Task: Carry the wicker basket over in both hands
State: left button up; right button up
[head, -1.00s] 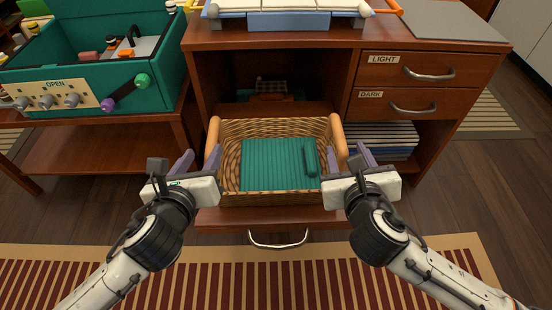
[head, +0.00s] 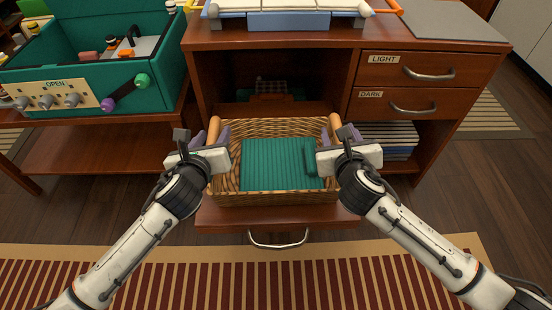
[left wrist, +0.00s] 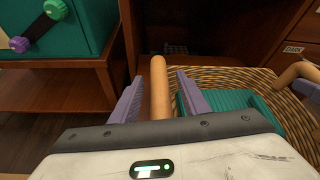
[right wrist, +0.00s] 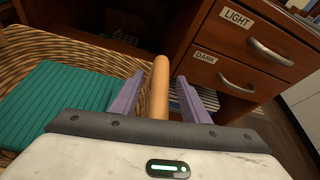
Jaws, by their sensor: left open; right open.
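The wicker basket (head: 270,198) sits on a pulled-out low drawer or shelf of the brown desk. A folded green ribbed cloth (head: 270,165) lies inside it. It has a tan handle at each side. My left gripper (head: 211,136) is open at the left handle; in the left wrist view the handle (left wrist: 158,85) stands between the purple fingers, with gaps on both sides. My right gripper (head: 337,134) is open at the right handle; in the right wrist view that handle (right wrist: 160,88) stands between the fingers, closer to the left one.
The pull-out (head: 275,218) has a metal handle at its front. Drawers labelled LIGHT (head: 430,68) and DARK (head: 415,102) are shut at the right. A green toy-like box (head: 150,78) stands on a lower table at the left. A striped rug (head: 250,285) lies in front.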

pick_arm(q)
grip_shut()
pick_arm(e)
grip_shut()
